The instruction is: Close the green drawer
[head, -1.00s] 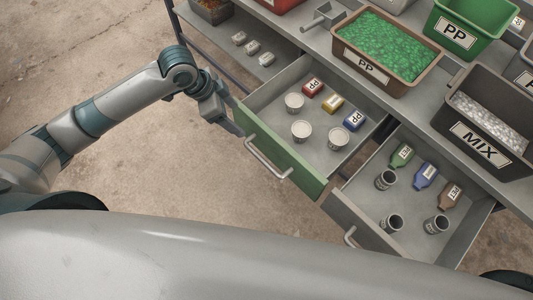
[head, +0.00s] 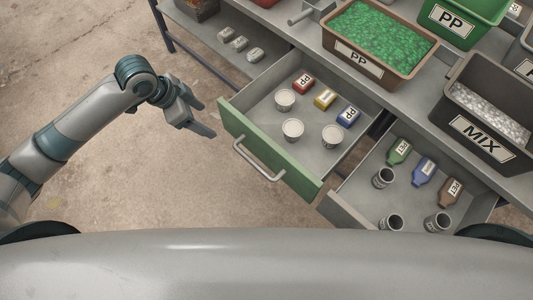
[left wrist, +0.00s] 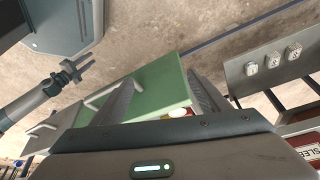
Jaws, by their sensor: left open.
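The green drawer (head: 287,167) stands pulled out of the bench, its green front facing me with a pale bar handle (head: 258,161). Three white cups and red, yellow and blue labelled pieces lie inside it. In the left wrist view the green front (left wrist: 160,88) shows beyond my fingers. My left gripper (head: 207,118) is open and empty, just left of the drawer front's left end and apart from the handle. In the left wrist view another gripper, my right one (left wrist: 81,65), shows at the upper left, its fingers apart and empty.
A grey drawer (head: 345,211) stands open to the right, holding dark cups and coloured bottle-shaped pieces. Bins stand on the bench above: a brown one of green flakes (head: 428,60), a green one (head: 480,24) and a dark MIX bin (head: 449,112). The floor at left is clear.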

